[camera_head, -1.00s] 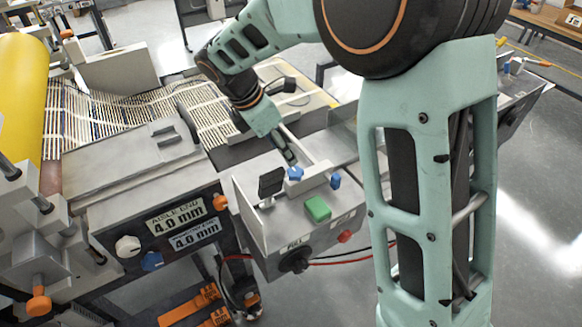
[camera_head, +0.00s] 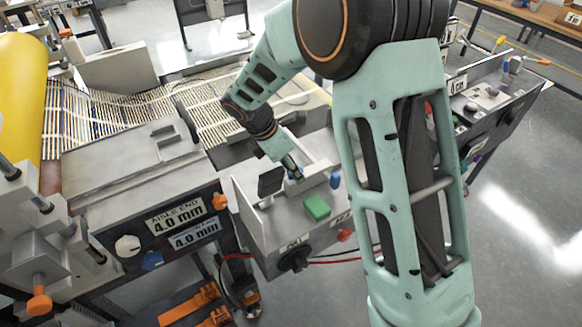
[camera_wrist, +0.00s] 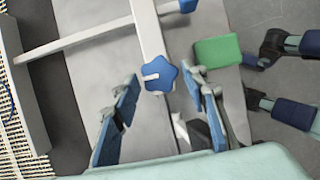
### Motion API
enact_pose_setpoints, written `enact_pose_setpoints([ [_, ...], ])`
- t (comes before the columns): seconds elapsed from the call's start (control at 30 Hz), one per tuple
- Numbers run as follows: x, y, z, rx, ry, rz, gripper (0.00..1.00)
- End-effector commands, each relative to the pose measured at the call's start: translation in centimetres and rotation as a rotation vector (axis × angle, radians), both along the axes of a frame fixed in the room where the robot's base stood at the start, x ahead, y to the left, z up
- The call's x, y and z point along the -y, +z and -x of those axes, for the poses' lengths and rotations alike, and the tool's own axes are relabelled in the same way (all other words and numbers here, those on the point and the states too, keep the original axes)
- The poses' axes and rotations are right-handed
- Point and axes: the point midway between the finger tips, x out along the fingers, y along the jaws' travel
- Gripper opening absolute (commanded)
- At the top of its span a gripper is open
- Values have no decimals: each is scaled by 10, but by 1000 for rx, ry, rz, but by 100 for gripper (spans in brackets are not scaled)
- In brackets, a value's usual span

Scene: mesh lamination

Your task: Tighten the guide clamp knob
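A blue star-shaped knob (camera_wrist: 161,76) sits on a pale metal bar (camera_wrist: 150,38) in the wrist view. My gripper (camera_wrist: 167,88) is open, with one blue-padded finger on each side of this knob and gaps to both. Nothing is between the fingers in a hold. In the head view, my gripper (camera_head: 291,168) reaches down over the grey guide box and mostly hides this knob. A second blue knob (camera_head: 335,179) stands to its right and also shows at the top of the wrist view (camera_wrist: 187,5). The pictures do not label which is the guide clamp knob.
A green block (camera_head: 316,207) lies right of my gripper and close to the right finger in the wrist view (camera_wrist: 217,52). A red button (camera_head: 345,236) is on the box front. Slatted mesh (camera_head: 90,110) lies behind.

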Motion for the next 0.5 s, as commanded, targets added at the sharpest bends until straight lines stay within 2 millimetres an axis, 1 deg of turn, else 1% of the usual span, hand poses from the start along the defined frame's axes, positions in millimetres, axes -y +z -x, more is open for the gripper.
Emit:
enact_pose_setpoints([
  [0.03, 0, 0, 0, 0, 0, 0, 32],
  [0.27, 0, 0, 0, 0, 0, 0, 7],
  [0.5, -1, 0, 0, 0, -17, -1, 6],
])
